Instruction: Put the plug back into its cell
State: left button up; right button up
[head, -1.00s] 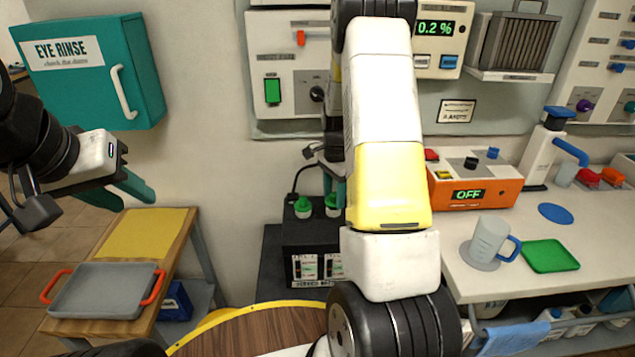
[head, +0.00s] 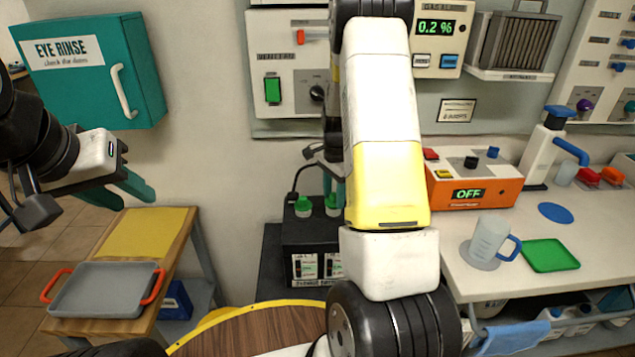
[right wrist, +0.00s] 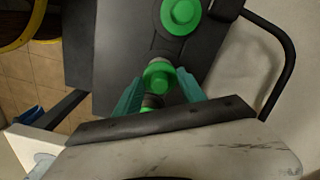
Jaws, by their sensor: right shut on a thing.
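A black battery box (head: 310,238) stands against the wall, with green plugs on top; one green plug (head: 303,207) shows to the left of my right gripper. My right gripper (head: 338,190) is largely hidden behind its own arm. In the right wrist view its teal fingers (right wrist: 158,88) are shut on a green plug (right wrist: 158,77) over the box top. Another green plug (right wrist: 181,13) sits beyond it, and a darker green piece shows below, partly hidden. I cannot tell whether the held plug touches a cell. My left gripper (head: 118,190) is open and empty, near the eye rinse cabinet.
A wooden cart (head: 185,240) with a grey tray (head: 105,290) stands at left. An orange device reading OFF (head: 475,188), a jug (head: 490,238) and a green mat (head: 548,255) are on the right counter (head: 465,275). A black cable (right wrist: 285,50) loops beside the box.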

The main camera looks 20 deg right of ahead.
jog(key=o, duration=1.4)
jog(key=shift+r, duration=0.15)
jog(key=shift+r, duration=3.35)
grip_shut()
jog(key=shift+f, duration=0.1)
jog(key=shift+f, duration=2.3)
